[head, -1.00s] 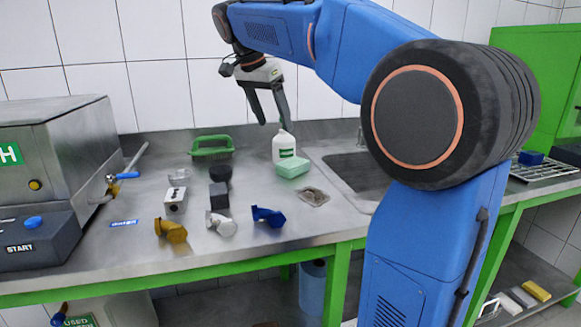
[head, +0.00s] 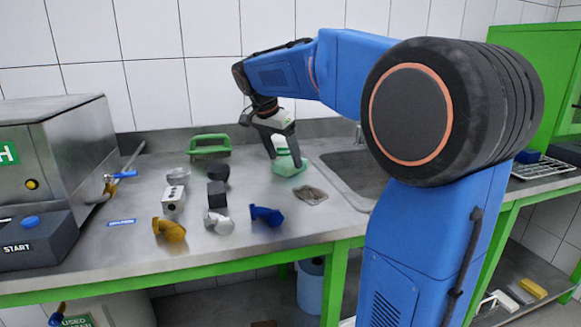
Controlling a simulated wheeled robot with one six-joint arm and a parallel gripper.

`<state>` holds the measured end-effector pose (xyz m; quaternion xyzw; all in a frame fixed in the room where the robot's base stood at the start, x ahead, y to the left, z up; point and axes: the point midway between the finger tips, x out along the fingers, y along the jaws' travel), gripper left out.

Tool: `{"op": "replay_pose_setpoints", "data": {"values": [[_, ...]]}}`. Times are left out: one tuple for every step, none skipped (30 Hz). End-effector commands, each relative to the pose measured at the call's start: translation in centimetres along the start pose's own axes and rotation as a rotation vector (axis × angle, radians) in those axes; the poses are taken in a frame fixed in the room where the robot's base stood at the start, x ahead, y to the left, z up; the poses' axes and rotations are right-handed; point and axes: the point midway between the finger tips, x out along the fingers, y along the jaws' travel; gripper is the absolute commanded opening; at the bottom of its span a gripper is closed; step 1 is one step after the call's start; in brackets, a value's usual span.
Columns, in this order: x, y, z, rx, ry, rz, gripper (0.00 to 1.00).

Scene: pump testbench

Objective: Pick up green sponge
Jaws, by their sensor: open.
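The green sponge (head: 286,169) is a pale green block on the steel worktop, left of the sink. My gripper (head: 286,158) points down with its fingers spread, right at the sponge. One finger is at the sponge's left side and the other overlaps its upper right part. I cannot tell whether the fingers touch it.
Blue (head: 267,215), silver (head: 218,222) and yellow (head: 170,230) fittings lie toward the front edge. A brownish mesh pad (head: 310,195) lies in front of the sponge. The sink (head: 350,178) opens to the right.

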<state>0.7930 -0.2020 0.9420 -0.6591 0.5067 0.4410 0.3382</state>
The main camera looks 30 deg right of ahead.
Motion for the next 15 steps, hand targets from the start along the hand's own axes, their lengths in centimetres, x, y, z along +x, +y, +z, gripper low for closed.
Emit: {"op": "replay_pose_setpoints", "data": {"values": [[0.6,0.0,0.0,0.000,0.000,0.001,0.73],[0.9,0.0,0.0,0.000,0.000,0.000,0.73],[1.3,0.0,0.0,0.000,0.000,0.000,0.73],[1.5,0.0,0.0,0.000,0.000,0.001,0.73],[1.6,0.0,0.0,0.000,0.000,0.001,0.73],[1.8,0.0,0.0,0.000,0.000,0.000,0.73],[1.8,0.0,0.0,0.000,0.000,-0.001,0.73],[1.8,0.0,0.0,0.000,0.000,-0.001,0.73],[1.8,0.0,0.0,0.000,0.000,-0.001,0.73],[1.8,0.0,0.0,0.000,0.000,-0.001,0.73],[1.8,0.0,0.0,0.000,0.000,-0.001,0.73],[1.8,0.0,0.0,0.000,0.000,-0.001,0.73],[1.8,0.0,0.0,0.000,0.000,-0.001,0.73],[1.8,0.0,0.0,0.000,0.000,-0.001,0.66],[1.8,0.0,0.0,0.000,0.000,-0.001,0.56]]}}
